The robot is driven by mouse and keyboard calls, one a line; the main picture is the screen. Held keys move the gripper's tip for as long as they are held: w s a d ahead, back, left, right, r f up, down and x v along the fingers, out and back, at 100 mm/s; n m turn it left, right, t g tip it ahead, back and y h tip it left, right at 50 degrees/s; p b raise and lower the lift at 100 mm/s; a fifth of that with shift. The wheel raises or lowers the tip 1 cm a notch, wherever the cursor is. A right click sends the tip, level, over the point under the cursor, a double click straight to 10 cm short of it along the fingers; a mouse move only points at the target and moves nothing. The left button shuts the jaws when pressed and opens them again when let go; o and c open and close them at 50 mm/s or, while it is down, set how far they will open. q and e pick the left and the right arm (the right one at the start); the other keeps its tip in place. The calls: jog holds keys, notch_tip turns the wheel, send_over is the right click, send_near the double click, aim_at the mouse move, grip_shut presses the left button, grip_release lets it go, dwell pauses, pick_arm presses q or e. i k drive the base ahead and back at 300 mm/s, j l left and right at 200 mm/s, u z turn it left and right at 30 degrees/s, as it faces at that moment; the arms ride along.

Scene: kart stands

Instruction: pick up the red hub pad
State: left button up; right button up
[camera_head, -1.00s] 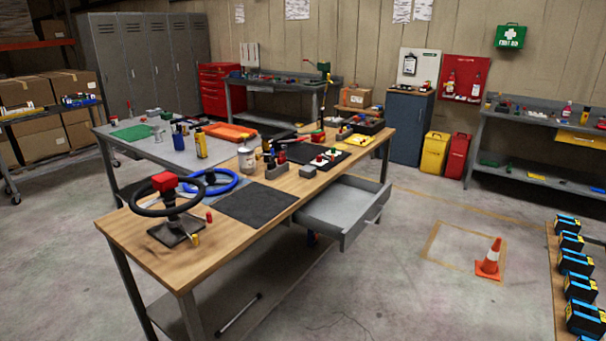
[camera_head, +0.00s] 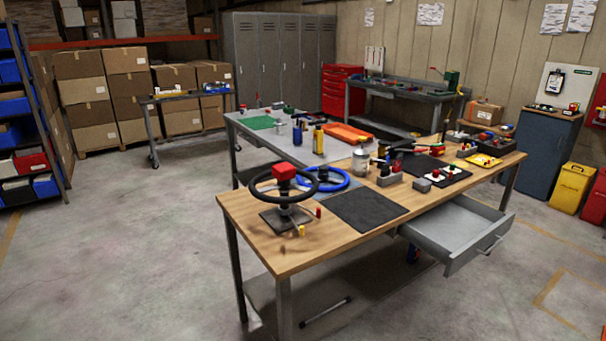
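The red hub pad (camera_head: 284,172) is a small red block on top of the centre of a black steering wheel (camera_head: 258,194). The wheel is mounted on a stand with a dark square base (camera_head: 287,219) at the near left end of the wooden workbench (camera_head: 300,255). A blue steering wheel (camera_head: 337,186) lies just behind and to the right of it. Neither of my grippers is in view.
A dark mat (camera_head: 367,211) lies right of the stand. A drawer (camera_head: 450,240) stands open on the bench's right side. A grey table (camera_head: 262,148) is behind. The floor (camera_head: 130,260) to the left is clear.

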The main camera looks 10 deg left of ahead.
aim_at(282, 172)
jog(key=i+l+u, duration=0.2)
jog(key=i+l, duration=0.25)
jog(key=i+l+u, duration=0.25)
jog(key=i+l, duration=0.15)
jog(key=l, duration=0.2)
